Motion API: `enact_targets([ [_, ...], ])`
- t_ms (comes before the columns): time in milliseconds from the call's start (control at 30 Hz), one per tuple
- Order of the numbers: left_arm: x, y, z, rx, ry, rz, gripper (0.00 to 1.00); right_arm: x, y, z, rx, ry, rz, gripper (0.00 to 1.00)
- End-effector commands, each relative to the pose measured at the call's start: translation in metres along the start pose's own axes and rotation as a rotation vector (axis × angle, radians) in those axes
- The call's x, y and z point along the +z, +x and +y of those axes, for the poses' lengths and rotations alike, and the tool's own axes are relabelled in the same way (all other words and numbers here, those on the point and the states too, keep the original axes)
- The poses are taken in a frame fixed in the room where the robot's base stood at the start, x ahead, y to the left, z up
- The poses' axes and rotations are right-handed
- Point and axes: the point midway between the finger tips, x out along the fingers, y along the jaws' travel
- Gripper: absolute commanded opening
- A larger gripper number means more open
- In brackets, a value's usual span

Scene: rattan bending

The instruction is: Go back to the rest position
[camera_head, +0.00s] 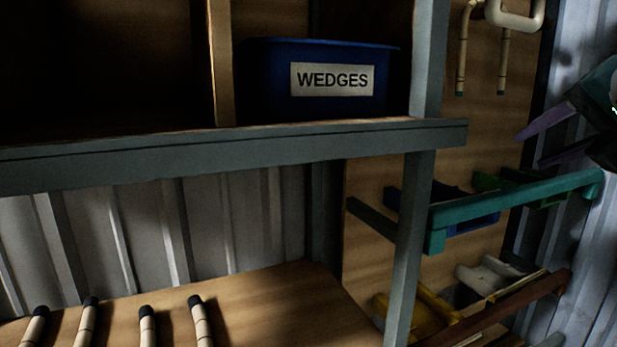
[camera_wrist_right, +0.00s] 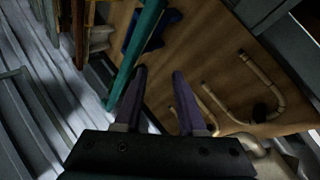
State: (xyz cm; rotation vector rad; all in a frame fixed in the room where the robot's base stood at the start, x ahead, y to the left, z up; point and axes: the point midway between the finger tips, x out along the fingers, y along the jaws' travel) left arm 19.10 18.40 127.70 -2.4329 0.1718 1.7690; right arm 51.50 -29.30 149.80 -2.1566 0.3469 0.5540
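My right gripper (camera_head: 545,138) is at the right edge of the head view, its purple fingers pointing left. In the right wrist view its two fingers (camera_wrist_right: 160,95) stand apart with nothing between them. It is in the air in front of the wooden board, to the right of the shelf. My left gripper is not in view.
A blue bin labelled WEDGES (camera_head: 270,85) stands on the grey-edged shelf (camera_head: 250,150). Bent rattan pieces (camera_head: 515,20) hang on the board. A teal rail (camera_head: 520,202) and a brown rail (camera_head: 500,312) jut out below the gripper. Several dark-tipped rods (camera_head: 200,325) lie lower left.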

Motion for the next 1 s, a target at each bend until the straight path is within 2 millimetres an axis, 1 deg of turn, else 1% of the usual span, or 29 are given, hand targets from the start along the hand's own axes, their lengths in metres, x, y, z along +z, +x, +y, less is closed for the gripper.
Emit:
enact_targets([
  [33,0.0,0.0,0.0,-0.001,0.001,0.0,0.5,0.034,0.0,0.029,0.06,-0.108,-0.045,0.4],
  [67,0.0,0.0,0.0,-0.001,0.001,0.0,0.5,0.052,-0.002,0.045,0.091,-0.177,-0.073,0.4],
  [100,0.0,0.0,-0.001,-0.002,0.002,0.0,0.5,0.077,-0.007,0.065,0.127,-0.266,-0.116,0.4],
  [133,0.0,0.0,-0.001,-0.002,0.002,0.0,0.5,0.095,-0.012,0.08,0.152,-0.332,-0.149,0.4],
  [167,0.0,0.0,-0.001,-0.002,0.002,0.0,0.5,0.113,-0.018,0.095,0.175,-0.396,-0.185,0.4],
  [200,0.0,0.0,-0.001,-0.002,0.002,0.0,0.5,0.136,-0.028,0.113,0.198,-0.48,-0.235,0.4],
  [267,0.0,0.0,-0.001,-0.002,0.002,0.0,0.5,0.166,-0.044,0.137,0.225,-0.592,-0.308,0.4],
  [300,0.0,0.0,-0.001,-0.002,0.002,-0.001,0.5,0.185,-0.056,0.15,0.236,-0.657,-0.356,0.4],
  [400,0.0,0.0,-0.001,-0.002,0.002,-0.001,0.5,0.22,-0.086,0.177,0.251,-0.789,-0.461,0.4],
  [500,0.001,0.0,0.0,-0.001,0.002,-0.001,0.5,0.248,-0.114,0.197,0.251,-0.892,-0.555,0.4],
  [600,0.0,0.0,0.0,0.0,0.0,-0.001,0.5,0.271,-0.142,0.212,0.243,-0.975,-0.642,0.4],
  [733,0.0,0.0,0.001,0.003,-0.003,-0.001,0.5,0.295,-0.179,0.227,0.223,-1.067,-0.751,0.4],
  [800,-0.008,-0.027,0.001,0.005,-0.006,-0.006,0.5,0.277,-0.19,0.205,0.222,-1.069,-0.741,0.4],
  [867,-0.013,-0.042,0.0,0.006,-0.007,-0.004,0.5,0.269,-0.197,0.196,0.223,-1.068,-0.741,0.4],
  [1000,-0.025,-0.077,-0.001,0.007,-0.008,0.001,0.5,0.249,-0.215,0.171,0.224,-1.066,-0.74,0.4],
])
